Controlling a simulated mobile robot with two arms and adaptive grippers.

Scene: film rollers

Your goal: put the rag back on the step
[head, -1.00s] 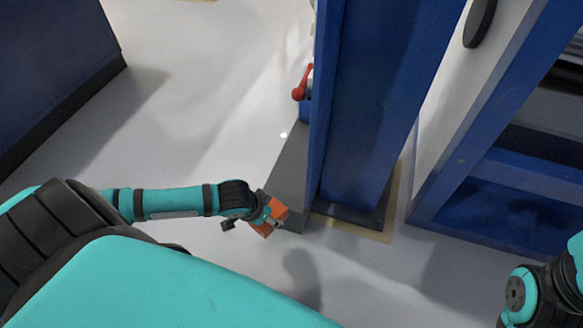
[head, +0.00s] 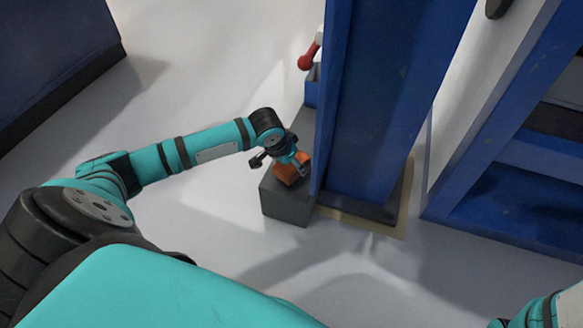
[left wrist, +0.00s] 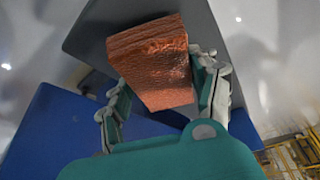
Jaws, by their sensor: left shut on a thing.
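The orange rag (head: 286,174), a folded block, is between the fingers of my left gripper (head: 285,169), which is shut on it. In the head view it is over the near end of the dark grey step (head: 284,202); I cannot tell whether it touches the top. In the left wrist view the rag (left wrist: 155,62) sits between both fingers (left wrist: 164,95), with the grey step surface (left wrist: 88,35) behind it. My right gripper is not in view; only a bit of my right arm shows at the lower right.
A tall blue machine frame (head: 385,100) stands close to the right of the step. A red-handled part (head: 308,58) and a small blue box (head: 312,87) are farther back. A blue cabinet (head: 50,70) stands at far left. The pale floor (head: 200,80) between is clear.

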